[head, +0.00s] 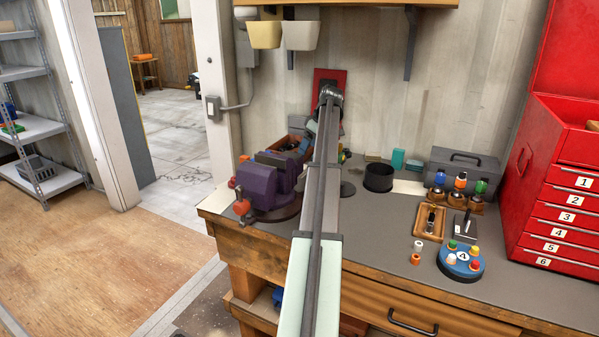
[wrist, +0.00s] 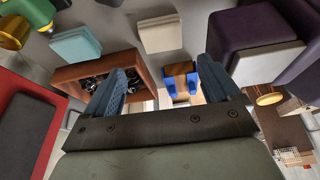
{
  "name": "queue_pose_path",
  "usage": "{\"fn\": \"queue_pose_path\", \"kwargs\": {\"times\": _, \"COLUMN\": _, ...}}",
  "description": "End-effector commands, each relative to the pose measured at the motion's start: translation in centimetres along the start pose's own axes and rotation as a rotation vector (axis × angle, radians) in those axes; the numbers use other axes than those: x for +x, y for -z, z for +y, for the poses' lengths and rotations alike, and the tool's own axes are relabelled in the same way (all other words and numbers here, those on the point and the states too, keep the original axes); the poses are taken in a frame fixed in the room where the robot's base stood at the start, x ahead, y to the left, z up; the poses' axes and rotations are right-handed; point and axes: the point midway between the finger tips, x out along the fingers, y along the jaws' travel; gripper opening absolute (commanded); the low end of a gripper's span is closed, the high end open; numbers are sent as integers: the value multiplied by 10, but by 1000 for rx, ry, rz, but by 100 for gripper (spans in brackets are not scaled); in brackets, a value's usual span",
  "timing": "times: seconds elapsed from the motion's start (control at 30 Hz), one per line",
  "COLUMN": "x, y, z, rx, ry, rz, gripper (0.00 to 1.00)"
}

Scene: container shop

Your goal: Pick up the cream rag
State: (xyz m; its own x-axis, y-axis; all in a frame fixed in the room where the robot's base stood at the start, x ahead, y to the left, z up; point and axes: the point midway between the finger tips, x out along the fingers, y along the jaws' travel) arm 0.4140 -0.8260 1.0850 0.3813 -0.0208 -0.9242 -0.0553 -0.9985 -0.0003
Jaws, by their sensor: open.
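The cream rag (wrist: 162,33) shows in the wrist view as a small folded square lying flat on the grey bench top, at the upper middle. My gripper (wrist: 162,66) is open, with its two blue-grey fingers spread apart and nothing held between them. In the picture the rag lies just beyond the fingertips, between their lines and apart from them. In the head view I cannot make out the rag; my arm reaches across the bench and may cover it.
A folded teal cloth (wrist: 75,45) lies left of the rag. A wooden box (wrist: 145,83) of dark bits is near the left finger. A purple vise (head: 268,180) stands close by. A black round container (head: 378,178) and a red tool chest (head: 560,205) are farther right.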

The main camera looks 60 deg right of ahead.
Motion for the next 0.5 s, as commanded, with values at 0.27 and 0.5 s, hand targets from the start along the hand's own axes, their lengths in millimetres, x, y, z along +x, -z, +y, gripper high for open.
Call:
{"fn": "queue_pose_path", "kwargs": {"times": 0.27, "x": 47, "y": 1, "z": -1, "rx": 0, "ry": 0, "rz": 0, "gripper": 89}}
{"fn": "queue_pose_path", "kwargs": {"times": 0.5, "x": 60, "y": 0, "z": -1, "rx": 1, "ry": 0, "rz": 0, "gripper": 89}}
